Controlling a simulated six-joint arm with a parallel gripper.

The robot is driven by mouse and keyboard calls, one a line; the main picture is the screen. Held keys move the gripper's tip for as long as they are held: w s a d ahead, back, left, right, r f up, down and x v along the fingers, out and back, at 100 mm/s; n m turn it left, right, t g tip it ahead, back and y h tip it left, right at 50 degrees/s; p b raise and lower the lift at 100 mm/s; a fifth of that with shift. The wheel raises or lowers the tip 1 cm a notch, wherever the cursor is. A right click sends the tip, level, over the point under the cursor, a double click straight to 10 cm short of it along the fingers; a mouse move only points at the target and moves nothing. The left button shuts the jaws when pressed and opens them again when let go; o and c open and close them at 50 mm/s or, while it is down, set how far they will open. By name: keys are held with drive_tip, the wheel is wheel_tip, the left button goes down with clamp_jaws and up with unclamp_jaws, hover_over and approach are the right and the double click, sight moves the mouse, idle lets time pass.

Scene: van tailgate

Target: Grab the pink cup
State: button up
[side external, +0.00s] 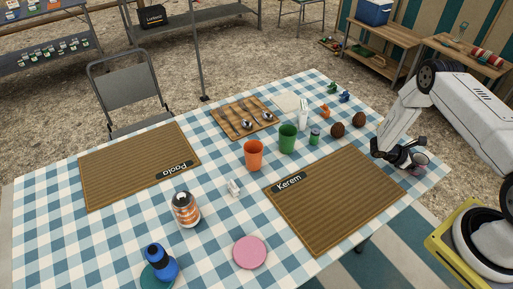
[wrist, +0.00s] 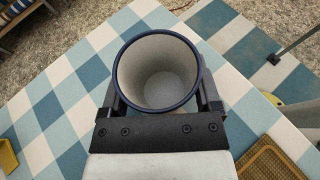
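My gripper (side external: 403,154) is low over the right corner of the checked table (side external: 222,228), around a small cup (side external: 420,158) that shows a little pink in the side view. In the wrist view the cup (wrist: 160,75) has a dark blue rim and a pale inside, and it looks empty. The gripper's two fingers (wrist: 160,100) stand on either side of the cup, close to its wall. Whether they press on it cannot be told. The cup's outer wall is mostly hidden in the wrist view.
An orange cup (side external: 254,155) and a green cup (side external: 287,139) stand mid-table. Two brown egg-shaped things (side external: 338,130) and a small jar (side external: 314,137) are nearby. The Kerem mat (side external: 340,212) lies left of my gripper. A pink disc (side external: 250,252) lies near the front edge.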

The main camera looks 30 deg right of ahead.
drive_tip(key=c, duration=0.4)
drive_tip(key=shift+r, duration=0.15)
drive_tip(key=shift+r, duration=0.7)
drive_tip(key=s+a+r, duration=0.6)
drive_tip(key=s+r, duration=0.1)
drive_tip(key=s+a+r, duration=0.3)
drive_tip(key=r, duration=0.1)
drive_tip(key=shift+s+a+r, duration=0.15)
drive_tip(key=shift+s, duration=0.05)
